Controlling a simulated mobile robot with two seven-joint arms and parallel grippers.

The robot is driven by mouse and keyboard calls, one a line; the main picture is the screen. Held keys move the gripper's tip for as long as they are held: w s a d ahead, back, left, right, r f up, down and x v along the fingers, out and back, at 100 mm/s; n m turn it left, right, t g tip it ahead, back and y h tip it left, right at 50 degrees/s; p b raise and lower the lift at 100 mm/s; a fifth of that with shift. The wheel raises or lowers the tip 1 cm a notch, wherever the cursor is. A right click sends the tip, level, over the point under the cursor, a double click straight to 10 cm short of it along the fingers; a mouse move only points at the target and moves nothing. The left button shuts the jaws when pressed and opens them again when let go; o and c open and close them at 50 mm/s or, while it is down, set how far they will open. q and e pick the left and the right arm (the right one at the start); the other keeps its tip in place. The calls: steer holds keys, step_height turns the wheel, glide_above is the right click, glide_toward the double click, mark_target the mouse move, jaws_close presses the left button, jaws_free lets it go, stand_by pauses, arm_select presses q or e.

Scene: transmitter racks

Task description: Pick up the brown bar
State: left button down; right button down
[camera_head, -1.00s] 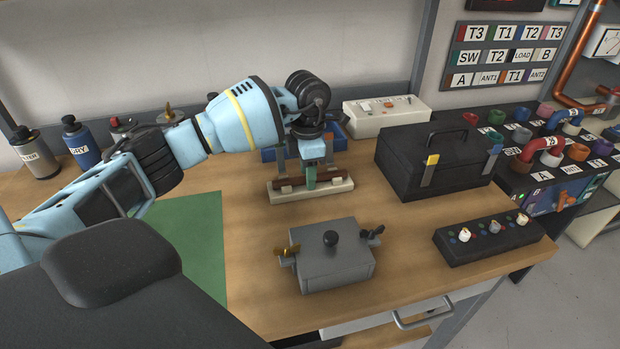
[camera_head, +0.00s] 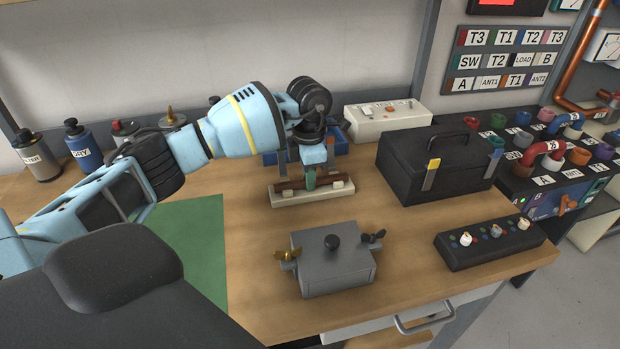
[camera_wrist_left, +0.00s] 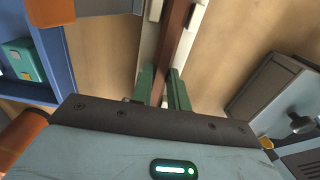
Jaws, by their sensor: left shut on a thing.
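The brown bar (camera_head: 290,185) lies along a pale holder (camera_head: 312,195) with white blocks, on the wooden table in the head view. My left gripper (camera_head: 309,180) points down at the bar and is shut on it near its middle. In the left wrist view the bar (camera_wrist_left: 176,50) runs between the two green fingertips (camera_wrist_left: 163,90), with the pale holder (camera_wrist_left: 150,45) right beside it. I cannot tell whether the bar is lifted clear of the holder. My right gripper is not in view.
A grey box with a black knob (camera_head: 333,264) stands in front of the holder. A black toolbox (camera_head: 438,165) is to the right, with a black switch panel (camera_head: 490,243) before it. A blue bin (camera_head: 338,140) and a white box (camera_head: 388,120) are behind. A green mat (camera_head: 200,240) lies left.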

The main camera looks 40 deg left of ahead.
arm_select(q)
steer(key=shift+r, duration=0.55)
step_height(320, 180, up, 2)
steer(key=shift+w+r, duration=0.1)
steer(key=shift+r, duration=0.15)
steer(key=s, duration=0.2)
steer(key=s+d, duration=0.1)
steer(key=s, duration=0.2)
steer(key=s+d, duration=0.1)
steer(key=s, duration=0.1)
steer(key=shift+s+d+r, duration=0.2)
steer(key=shift+s+d, duration=0.05)
steer(key=shift+s, duration=0.1)
steer(key=s+d, duration=0.3)
steer(key=s, duration=0.4)
steer(key=shift+s+r, duration=0.25)
steer(key=shift+r, duration=0.15)
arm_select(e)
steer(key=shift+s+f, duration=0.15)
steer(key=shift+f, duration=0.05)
